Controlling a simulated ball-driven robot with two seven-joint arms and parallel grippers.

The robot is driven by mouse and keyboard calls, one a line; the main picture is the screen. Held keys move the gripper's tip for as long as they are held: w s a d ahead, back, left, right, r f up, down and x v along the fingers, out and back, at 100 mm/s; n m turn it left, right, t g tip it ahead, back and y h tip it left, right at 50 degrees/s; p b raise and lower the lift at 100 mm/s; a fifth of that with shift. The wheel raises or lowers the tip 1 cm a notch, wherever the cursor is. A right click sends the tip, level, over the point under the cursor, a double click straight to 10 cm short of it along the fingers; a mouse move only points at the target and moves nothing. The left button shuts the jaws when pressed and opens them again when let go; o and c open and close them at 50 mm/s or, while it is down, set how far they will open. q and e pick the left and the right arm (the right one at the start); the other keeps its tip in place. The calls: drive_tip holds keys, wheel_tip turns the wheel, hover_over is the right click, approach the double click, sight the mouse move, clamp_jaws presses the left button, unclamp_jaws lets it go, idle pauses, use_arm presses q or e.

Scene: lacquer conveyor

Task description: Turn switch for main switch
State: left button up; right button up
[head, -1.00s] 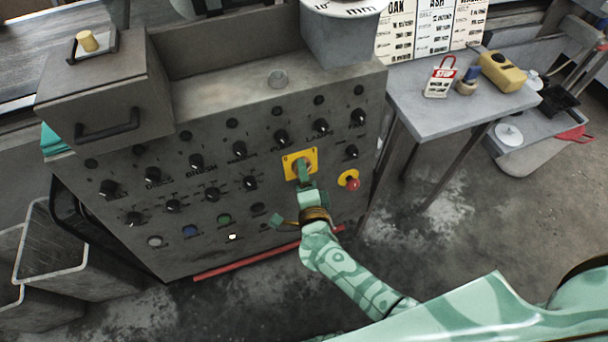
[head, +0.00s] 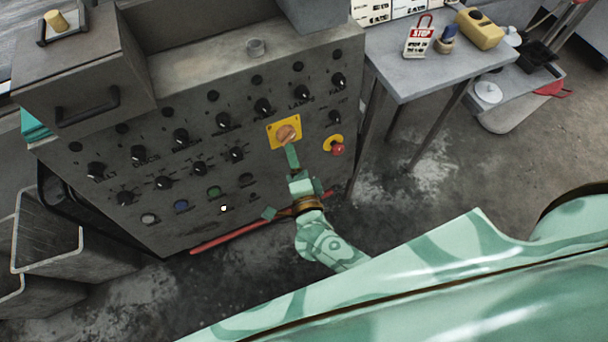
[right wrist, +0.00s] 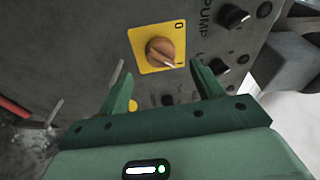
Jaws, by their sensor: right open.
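The main switch is an orange-brown rotary knob (head: 287,135) on a yellow plate (head: 273,134) on the grey control panel. In the right wrist view the knob (right wrist: 160,50) has a white pointer mark directed to the lower right, near the "I" mark; "0" is at the plate's upper right. My right gripper (head: 291,156) is in front of the panel, just below the knob in the head view. In the right wrist view its two fingers (right wrist: 160,74) are spread apart with nothing between them, and the knob lies beyond them, clear of both. My left gripper is not visible.
A red mushroom button (head: 337,149) is right of the switch. Several black knobs and coloured buttons cover the panel (head: 100,215). A red bar (head: 228,237) runs along its base.

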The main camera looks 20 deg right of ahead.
drive_tip(key=s+a+p, duration=0.1)
drive_tip(key=s, duration=0.9)
drive_tip(key=shift+s+a+r, duration=0.15)
drive_tip(key=shift+a+r, duration=0.1)
drive_tip(key=shift+r, duration=0.1)
